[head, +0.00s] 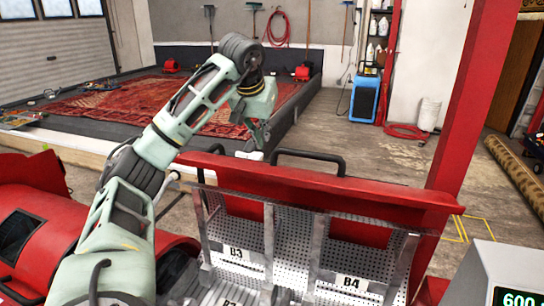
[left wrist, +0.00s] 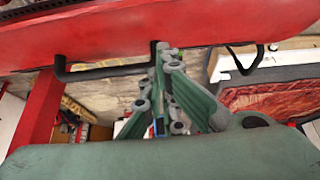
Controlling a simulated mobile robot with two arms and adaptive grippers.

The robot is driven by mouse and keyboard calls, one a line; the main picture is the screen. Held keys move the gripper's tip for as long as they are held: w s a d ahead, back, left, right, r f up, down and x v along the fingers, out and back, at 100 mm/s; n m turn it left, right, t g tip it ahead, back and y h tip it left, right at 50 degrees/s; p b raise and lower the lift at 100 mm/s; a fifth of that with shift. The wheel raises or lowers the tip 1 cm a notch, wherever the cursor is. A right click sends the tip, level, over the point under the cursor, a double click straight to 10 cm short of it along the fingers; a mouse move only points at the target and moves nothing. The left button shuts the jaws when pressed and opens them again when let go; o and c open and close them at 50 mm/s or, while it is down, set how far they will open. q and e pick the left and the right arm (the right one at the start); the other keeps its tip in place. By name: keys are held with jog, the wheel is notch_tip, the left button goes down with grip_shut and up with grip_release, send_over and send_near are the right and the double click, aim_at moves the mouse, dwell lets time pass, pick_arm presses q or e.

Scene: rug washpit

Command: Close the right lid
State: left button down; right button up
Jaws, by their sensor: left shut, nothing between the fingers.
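The red lid (head: 320,189) stands raised at the back of an open bin unit in the head view. Two black handles show along its top edge, a right one (head: 312,153) and a partly hidden left one (head: 215,149). My left gripper (head: 254,153) reaches over the top edge and points down, between the handles. It is shut and empty. In the left wrist view the lid (left wrist: 200,22) crosses the top, and the fingertips (left wrist: 164,50) are close to the end of a handle (left wrist: 108,67). I cannot tell whether they touch. My right gripper is out of view.
Perforated metal compartments labelled B3 (head: 232,254) and B4 (head: 350,283) lie below the lid. A red rounded housing (head: 40,222) is at left and a red post (head: 475,95) at right. A grey display box (head: 492,270) stands at lower right. Floor behind is partly clear.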

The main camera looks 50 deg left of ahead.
aim_at(272, 158)
pick_arm(q)
jog(key=x, duration=0.3)
jog(key=p+x, duration=0.1)
jog(key=x, duration=0.3)
jog(key=shift+w+d, duration=0.15)
jog(key=shift+d, duration=0.05)
jog(key=s, duration=0.1)
jog(key=s+d, duration=0.1)
jog(key=s, duration=0.1)
jog(key=shift+d+f, duration=0.15)
jog(key=shift+f, duration=0.05)
jog(key=shift+s+d, duration=0.25)
jog(key=shift+s, duration=0.05)
jog(key=shift+w+f, duration=0.1)
jog(key=shift+w, duration=0.05)
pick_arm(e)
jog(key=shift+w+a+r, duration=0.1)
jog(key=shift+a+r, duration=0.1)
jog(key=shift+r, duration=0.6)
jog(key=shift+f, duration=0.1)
